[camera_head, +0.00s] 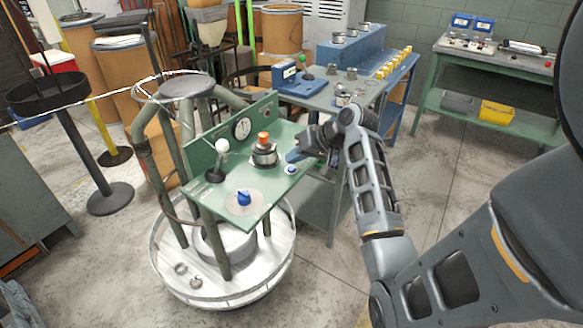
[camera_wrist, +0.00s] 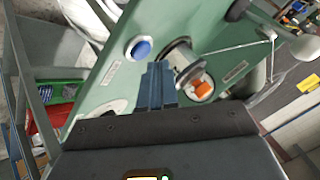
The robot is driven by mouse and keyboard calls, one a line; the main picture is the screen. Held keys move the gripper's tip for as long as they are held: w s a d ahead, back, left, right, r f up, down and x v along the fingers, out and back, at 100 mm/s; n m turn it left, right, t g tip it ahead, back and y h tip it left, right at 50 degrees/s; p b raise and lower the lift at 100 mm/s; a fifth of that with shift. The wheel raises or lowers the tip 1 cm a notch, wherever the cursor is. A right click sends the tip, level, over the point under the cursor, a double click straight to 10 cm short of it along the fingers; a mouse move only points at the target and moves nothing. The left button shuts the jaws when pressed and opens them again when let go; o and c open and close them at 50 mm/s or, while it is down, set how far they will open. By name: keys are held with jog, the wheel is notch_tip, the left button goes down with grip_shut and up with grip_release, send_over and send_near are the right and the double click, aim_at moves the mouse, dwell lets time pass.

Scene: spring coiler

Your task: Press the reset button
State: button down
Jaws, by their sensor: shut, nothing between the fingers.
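A small round blue button (camera_head: 291,169) in a white ring sits near the right edge of the green machine panel (camera_head: 216,203). It looks like the reset button, but its label cannot be read. In the wrist view the blue button (camera_wrist: 141,48) lies just beyond and slightly left of my fingertips. My gripper (camera_head: 294,155) is shut and empty, its blue fingers just above and behind the button in the head view. In the wrist view my gripper (camera_wrist: 158,68) points at the panel between the button and the metal fitting. I cannot tell the gap to the panel.
An orange-topped metal fitting (camera_head: 264,152) stands close beside my gripper. A white-knobbed lever (camera_head: 221,150) and a larger blue knob (camera_head: 244,198) are farther left on the panel. A blue-grey workbench (camera_head: 352,85) with metal parts stands behind.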

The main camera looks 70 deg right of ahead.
aim_at(295, 169)
jog(key=shift+r+p, duration=2.15)
jog(key=shift+r, duration=0.45)
jog(key=shift+s+f, duration=0.1)
jog(key=shift+s, duration=0.05)
